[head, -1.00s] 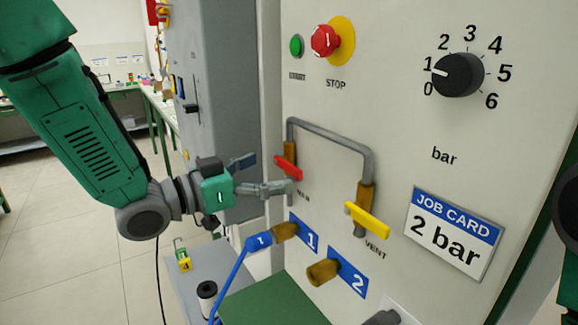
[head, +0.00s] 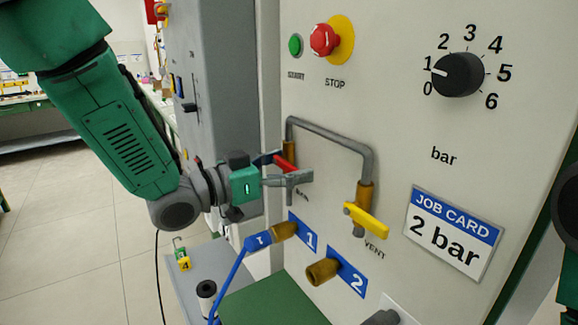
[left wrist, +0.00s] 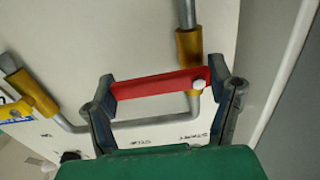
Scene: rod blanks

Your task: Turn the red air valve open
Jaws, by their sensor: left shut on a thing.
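The red air valve's lever (head: 287,163) sits on the brass fitting at the left end of the grey pipe, on the panel. My left gripper (head: 290,178) is at this lever and partly hides it in the head view. In the left wrist view the red lever (left wrist: 155,85) spans lengthwise between the two fingers of my left gripper (left wrist: 160,92), which are shut on its ends. A light bolt head shows near the lever's right end there. My right gripper is not in view.
A yellow vent lever (head: 367,220) sits to the right, at the other end of the grey pipe (head: 335,138). Below are brass port 1 with a blue hose (head: 238,275) and open brass port 2 (head: 322,271). The red stop button (head: 324,40) and pressure knob (head: 458,75) are above.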

